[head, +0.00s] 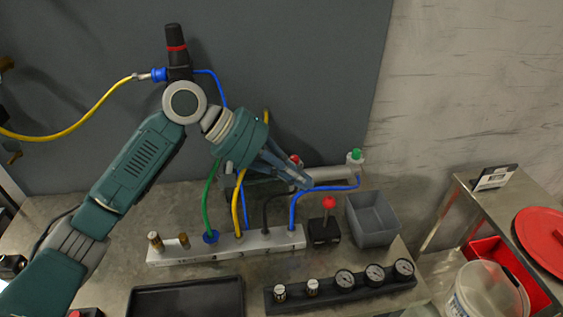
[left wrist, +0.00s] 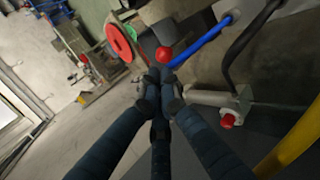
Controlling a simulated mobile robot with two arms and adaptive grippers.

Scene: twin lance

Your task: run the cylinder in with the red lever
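The red lever (head: 329,203) is a red ball on a short stem, on a black valve block (head: 324,232) at the right end of the white manifold. The grey cylinder (head: 335,173) lies horizontally behind it, with a red-capped fitting at its left and a green-capped one (head: 356,155) at its right. My left gripper (head: 304,183) is in front of the cylinder, up and left of the lever; its fingers are together and empty. In the left wrist view the red ball (left wrist: 164,54) shows just beyond the fingertips, apart from them as far as I can tell. My right gripper is out of view.
Blue, black, yellow and green hoses rise from the manifold (head: 225,248). A grey bin (head: 372,221) stands right of the lever. A gauge strip (head: 340,288) and a black tray (head: 187,298) lie in front. A side table (head: 515,215) stands at the right.

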